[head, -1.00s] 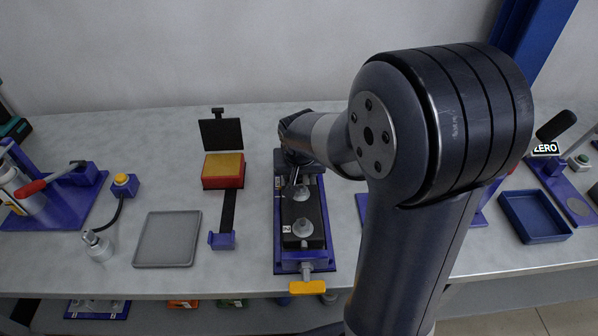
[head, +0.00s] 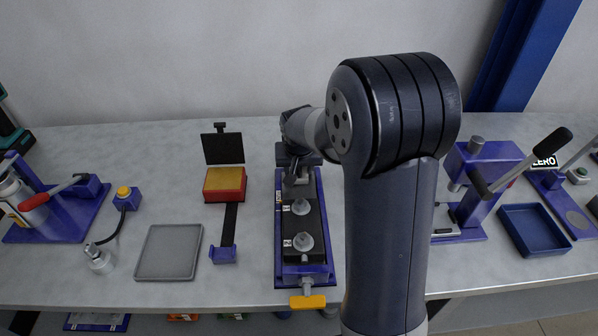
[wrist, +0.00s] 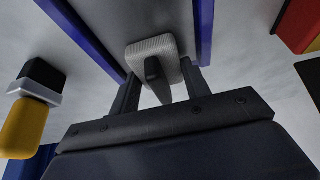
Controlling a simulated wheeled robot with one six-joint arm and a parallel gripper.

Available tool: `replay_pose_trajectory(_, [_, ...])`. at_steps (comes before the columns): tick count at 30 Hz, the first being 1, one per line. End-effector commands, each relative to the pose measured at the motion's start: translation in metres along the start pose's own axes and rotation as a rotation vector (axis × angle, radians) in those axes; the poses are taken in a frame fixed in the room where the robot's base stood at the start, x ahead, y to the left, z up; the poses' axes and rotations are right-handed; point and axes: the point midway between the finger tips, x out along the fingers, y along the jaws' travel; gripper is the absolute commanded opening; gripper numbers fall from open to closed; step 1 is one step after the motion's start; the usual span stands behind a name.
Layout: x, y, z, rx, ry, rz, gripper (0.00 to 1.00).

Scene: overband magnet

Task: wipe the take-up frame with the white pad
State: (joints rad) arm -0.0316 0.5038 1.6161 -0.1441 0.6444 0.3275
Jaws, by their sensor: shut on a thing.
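The take-up frame (head: 327,240) appears to be the long blue frame with a dark bed on the bench, with two round grey knobs and a yellow handle (head: 307,301) at its near end. My gripper (head: 297,180) is over its far end, partly hidden by my wrist. In the wrist view my gripper (wrist: 160,88) is shut on the dark grip of the white pad (wrist: 138,47). The pad lies beyond the fingertips, between two blue rails (wrist: 204,30). Whether it touches the surface, I cannot tell.
Left of the frame are a red box with a yellow top (head: 224,184), a black strip and a grey tray (head: 169,252). A blue press (head: 478,180) and a blue tray (head: 534,229) stand to the right. My arm hides the bench just right of the frame.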

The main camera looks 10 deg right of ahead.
Motion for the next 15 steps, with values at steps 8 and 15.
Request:
replay_pose_trajectory(8, [0.0016,0.0001,-0.0025,0.000,0.001,0.000,0.27])
replay_pose_trajectory(15, [-0.0072,0.0000,-0.0062,0.000,0.002,0.000,0.27])
